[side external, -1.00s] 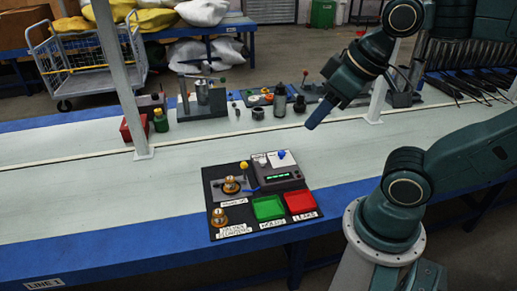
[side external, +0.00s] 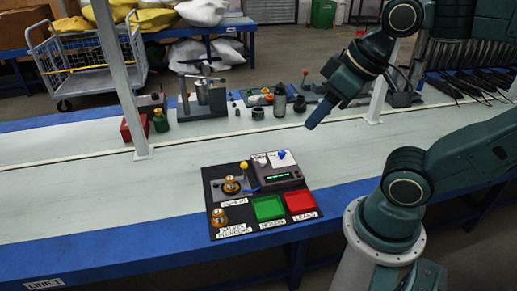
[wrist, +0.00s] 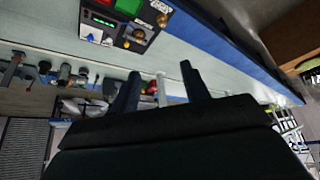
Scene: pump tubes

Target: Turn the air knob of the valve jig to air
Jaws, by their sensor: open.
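The valve jig is a dark board (side external: 211,187) on the near side of the bench. On it stands a grey box (side external: 292,183) with a lit green display and a blue knob (side external: 281,154) on top. A yellow ball knob (side external: 243,166) stands left of the box. I cannot tell which is the air knob or read its setting. The jig also shows upside down in the wrist view, with its box (wrist: 89,29) at the top. My gripper (side external: 314,122) is above the bench, right of and beyond the jig, touching nothing. Its two fingers (wrist: 162,88) are apart and empty.
The jig also carries brass-coloured round parts (side external: 219,217), a green tray (side external: 268,208) and a red tray (side external: 300,202). A grey post (side external: 127,90) rises at the left. Bottles and fixtures (side external: 279,105) line the far side. The bench left of the jig is clear.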

